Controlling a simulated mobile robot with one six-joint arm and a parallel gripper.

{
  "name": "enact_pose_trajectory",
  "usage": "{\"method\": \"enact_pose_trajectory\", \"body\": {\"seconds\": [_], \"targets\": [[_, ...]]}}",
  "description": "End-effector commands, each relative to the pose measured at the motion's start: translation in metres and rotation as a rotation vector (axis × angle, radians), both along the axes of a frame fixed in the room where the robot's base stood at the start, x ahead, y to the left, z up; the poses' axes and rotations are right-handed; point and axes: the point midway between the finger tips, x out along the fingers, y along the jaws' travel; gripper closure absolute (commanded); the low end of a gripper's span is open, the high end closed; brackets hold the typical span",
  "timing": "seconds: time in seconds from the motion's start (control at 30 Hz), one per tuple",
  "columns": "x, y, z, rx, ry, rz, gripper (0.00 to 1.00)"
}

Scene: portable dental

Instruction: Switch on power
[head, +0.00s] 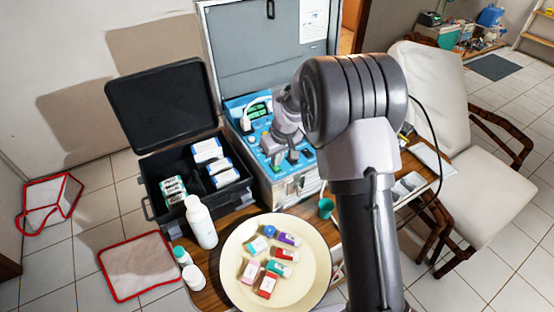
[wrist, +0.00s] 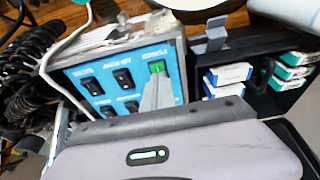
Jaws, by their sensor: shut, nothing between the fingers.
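The blue control panel (head: 256,122) is in the opened metal case on the table in the head view. In the wrist view the same panel (wrist: 80,78) carries several black rocker switches and one green switch (wrist: 157,67) at its upper right corner. The green switch looks bright. My gripper (wrist: 158,78) is shut and empty. Its fingertips are at the lower edge of the green switch and cover part of it; I cannot tell whether they touch. In the head view my gripper is over the panel, and my arm hides part of the case.
A black open box (head: 150,206) with small cartons stands left of the case. A white bottle (head: 201,222) and a cream plate (head: 235,283) with several small boxes are in front. A green cup (head: 326,208) stands near my arm. A white chair (head: 440,100) is at the right.

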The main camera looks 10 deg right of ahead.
Motion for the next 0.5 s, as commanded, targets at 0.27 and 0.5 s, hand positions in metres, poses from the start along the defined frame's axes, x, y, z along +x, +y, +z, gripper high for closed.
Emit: {"method": "enact_pose_trajectory", "body": {"seconds": [0.27, 0.5], "targets": [[-0.014, 0.002, 0.064, 0.0, -0.002, -0.001, 1.0], [-0.038, -0.006, 0.108, 0.0, -0.002, -0.002, 1.0]]}}
